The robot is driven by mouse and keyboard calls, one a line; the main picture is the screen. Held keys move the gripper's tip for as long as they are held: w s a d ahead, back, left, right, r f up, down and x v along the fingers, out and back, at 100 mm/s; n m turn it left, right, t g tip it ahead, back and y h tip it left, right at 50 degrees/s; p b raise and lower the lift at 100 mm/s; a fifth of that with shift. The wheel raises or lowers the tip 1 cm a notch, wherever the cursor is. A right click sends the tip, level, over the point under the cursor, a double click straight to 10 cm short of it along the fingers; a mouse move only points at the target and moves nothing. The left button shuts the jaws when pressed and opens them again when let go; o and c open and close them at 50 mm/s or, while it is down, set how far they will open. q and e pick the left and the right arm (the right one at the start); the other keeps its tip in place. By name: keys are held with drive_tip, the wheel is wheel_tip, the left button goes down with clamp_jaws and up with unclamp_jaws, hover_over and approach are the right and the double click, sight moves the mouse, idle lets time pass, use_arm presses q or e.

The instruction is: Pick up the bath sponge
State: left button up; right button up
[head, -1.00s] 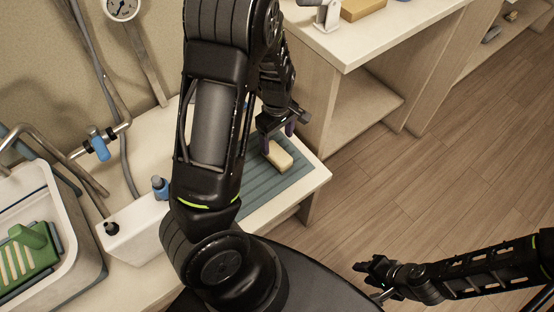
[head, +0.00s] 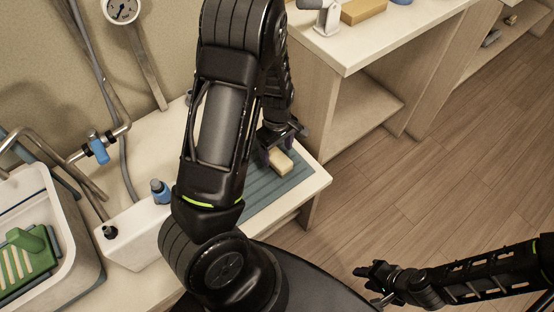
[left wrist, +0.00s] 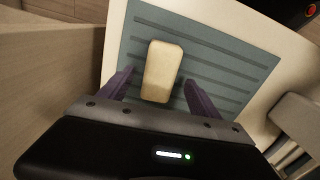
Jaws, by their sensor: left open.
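The bath sponge (head: 281,162) is a pale yellow block lying on a grey-blue ridged mat (head: 293,183) near the counter's right end. In the left wrist view the sponge (left wrist: 161,71) lies ahead of and between the two purple fingers, with a gap on each side. My left gripper (head: 277,153) is open just over the sponge; its fingers also show in the left wrist view (left wrist: 160,93). My arm hides part of the mat. My right gripper (head: 372,278) is over the floor at the lower right, far from the sponge; its jaws are too small to read.
A white sink (head: 62,245) with a green rack (head: 28,262) stands at the left. A white box with a blue-capped bottle (head: 159,190) is left of my arm. A higher shelf unit (head: 345,57) stands beyond the mat, holding a tan block (head: 362,11).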

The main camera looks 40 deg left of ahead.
sight(277, 156)
use_arm(q)
wheel_tip(277, 156, down, 4)
drive_tip(key=shift+r, duration=0.2)
drive_tip(key=shift+c, duration=0.4)
drive_tip(key=c, duration=1.3)
